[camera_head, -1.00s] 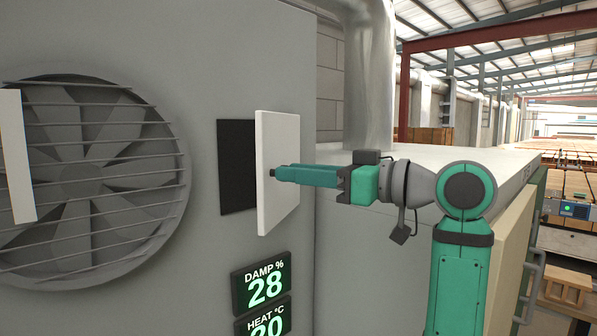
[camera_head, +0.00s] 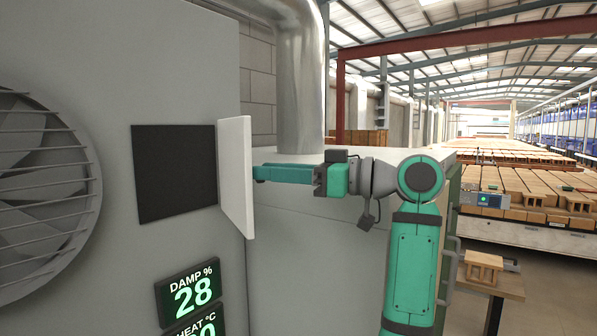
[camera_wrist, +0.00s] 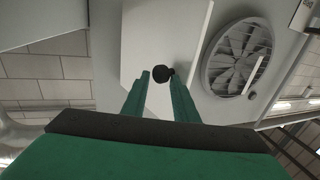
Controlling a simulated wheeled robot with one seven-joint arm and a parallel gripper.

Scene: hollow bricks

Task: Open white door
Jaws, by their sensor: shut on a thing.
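The white door (camera_head: 236,176) is a thin panel on the grey cabinet wall. It stands swung out from the wall, with a dark square opening (camera_head: 174,170) showing to its left. In the wrist view the white door (camera_wrist: 150,40) lies ahead of the fingers, with a round black knob (camera_wrist: 162,74) on it. My gripper (camera_head: 258,173) reaches the door from the right in the head view. In the wrist view my gripper (camera_wrist: 160,76) has its green fingers on both sides of the knob, shut on it.
A large round fan (camera_head: 40,190) is at the left on the cabinet wall. Damp and heat displays (camera_head: 190,290) sit below the opening. A metal duct (camera_head: 298,80) rises behind the door. Bricks on tables (camera_head: 520,190) stand far right.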

